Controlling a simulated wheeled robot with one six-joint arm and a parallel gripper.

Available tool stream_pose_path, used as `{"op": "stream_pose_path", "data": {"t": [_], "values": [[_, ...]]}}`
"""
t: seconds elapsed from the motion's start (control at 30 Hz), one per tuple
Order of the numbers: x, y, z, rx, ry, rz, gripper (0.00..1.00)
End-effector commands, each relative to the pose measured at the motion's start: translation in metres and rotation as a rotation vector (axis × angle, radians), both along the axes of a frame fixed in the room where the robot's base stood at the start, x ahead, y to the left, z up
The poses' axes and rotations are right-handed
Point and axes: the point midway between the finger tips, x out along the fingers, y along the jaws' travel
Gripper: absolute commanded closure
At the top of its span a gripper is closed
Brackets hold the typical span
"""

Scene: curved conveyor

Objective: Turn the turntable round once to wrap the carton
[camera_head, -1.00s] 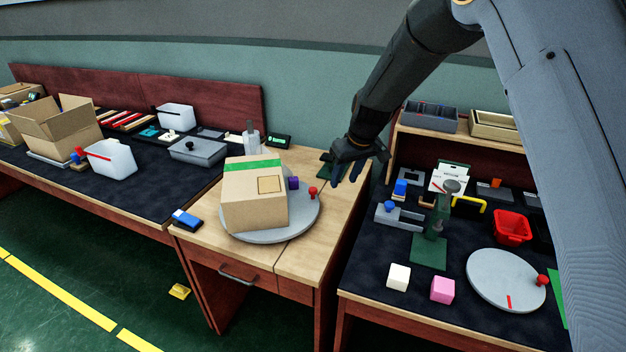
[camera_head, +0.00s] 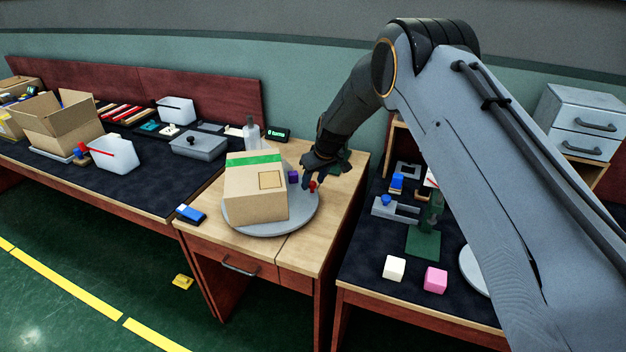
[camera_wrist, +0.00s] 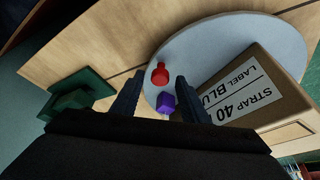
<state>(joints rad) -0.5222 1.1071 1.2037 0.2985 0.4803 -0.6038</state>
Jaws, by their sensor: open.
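The carton (camera_head: 255,191) with a green strip on top sits on the grey round turntable (camera_head: 303,220) on the wooden table. In the wrist view, the carton (camera_wrist: 255,85) shows a label reading "STRAP 40 LABEL BLU", and the turntable (camera_wrist: 205,50) shows beside it. A red knob (camera_head: 312,186) stands near the turntable's rim; it also shows in the wrist view (camera_wrist: 160,73). A purple block (camera_head: 293,176) is between knob and carton, also seen in the wrist view (camera_wrist: 166,103). My gripper (camera_head: 310,178) is open above the knob's side of the turntable. In the wrist view, the knob appears ahead of and between my fingertips (camera_wrist: 156,85).
A blue-and-white object (camera_head: 190,215) lies at the wooden table's left edge. A small counter display (camera_head: 279,134) and a bottle (camera_head: 251,132) stand behind. A green stand (camera_head: 425,225) and white (camera_head: 394,267) and pink (camera_head: 435,279) cubes are on the right bench.

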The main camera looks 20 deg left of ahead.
Motion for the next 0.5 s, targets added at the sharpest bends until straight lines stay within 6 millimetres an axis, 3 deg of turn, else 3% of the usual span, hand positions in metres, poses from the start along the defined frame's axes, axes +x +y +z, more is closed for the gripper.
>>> {"op": "stream_pose_path", "data": {"t": [0.37,0.5], "values": [[0.0015,0.0016,-0.005,0.001,-0.001,0.0,0.59],[0.0014,0.0016,-0.005,0.001,-0.001,0.0,0.78]]}}
